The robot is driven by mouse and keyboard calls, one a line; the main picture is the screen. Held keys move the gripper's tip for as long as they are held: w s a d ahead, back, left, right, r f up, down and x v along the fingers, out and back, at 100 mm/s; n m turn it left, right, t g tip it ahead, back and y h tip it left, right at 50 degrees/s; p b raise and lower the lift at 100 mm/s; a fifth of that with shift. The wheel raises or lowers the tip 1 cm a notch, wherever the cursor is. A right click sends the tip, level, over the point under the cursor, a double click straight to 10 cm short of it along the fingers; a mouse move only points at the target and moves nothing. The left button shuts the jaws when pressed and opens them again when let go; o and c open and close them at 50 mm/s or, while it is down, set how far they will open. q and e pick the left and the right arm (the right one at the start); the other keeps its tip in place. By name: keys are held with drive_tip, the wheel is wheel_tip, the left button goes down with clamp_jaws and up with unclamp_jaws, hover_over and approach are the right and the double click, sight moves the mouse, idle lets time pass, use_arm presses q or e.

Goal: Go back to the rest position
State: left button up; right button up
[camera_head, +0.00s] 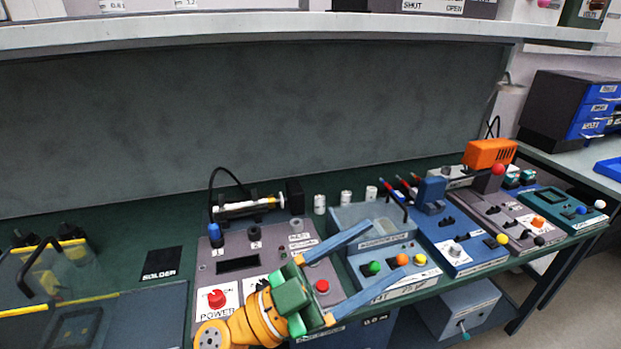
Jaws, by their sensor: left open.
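My left gripper (402,252) comes in from the bottom, an orange and green wrist with two long blue-grey fingers spread apart. It is open, with nothing seen between the fingers. The fingers reach over the front of the grey power panel (238,247) and the blue-grey box with coloured buttons (388,252). A pump-like unit with a pale horizontal tube (248,206) stands behind the power panel. My right gripper is not in view.
Three small white cylinders (346,199) stand on the dark green bench. More control boxes (462,235) with knobs fill the right side, near an orange device (489,153). A shelf (300,28) runs above. A clear-sided case (60,270) stands at left.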

use_arm(q)
drive_tip(key=w+a+f+n+t+y, duration=0.3)
drive_tip(key=w+a+n+t+y, duration=0.1)
drive_tip(key=a+n+t+y, duration=0.35)
drive_tip(key=w+a+f+n+t+y, duration=0.35)
drive_tip(key=a+n+t+y, duration=0.3)
drive_tip(key=n+y, duration=0.25)
drive_tip(key=s+a+f+n+g+y, duration=0.25)
drive_tip(key=a+f+g+y, duration=0.45)
drive_tip(key=f, duration=0.6)
drive_tip(key=s+a+f+m+g+h, duration=0.25)
drive_tip(key=s+f+g, duration=0.75)
drive_tip(key=s+f, duration=0.6)
drive_tip(key=s+f+g, duration=0.1)
drive_tip(key=s+f, duration=0.2)
drive_tip(key=f, duration=0.5)
drive_tip(key=s+f+g, duration=0.1)
drive_tip(key=s+f, duration=0.2)
drive_tip(key=f, duration=0.6)
drive_tip(key=s+a+f+g, duration=0.1)
drive_tip(key=s+a+f, duration=0.1)
drive_tip(key=s+f, duration=0.6)
drive_tip(key=s, duration=0.3)
drive_tip(key=shift+a+y, duration=0.25)
drive_tip(key=shift+y, duration=0.15)
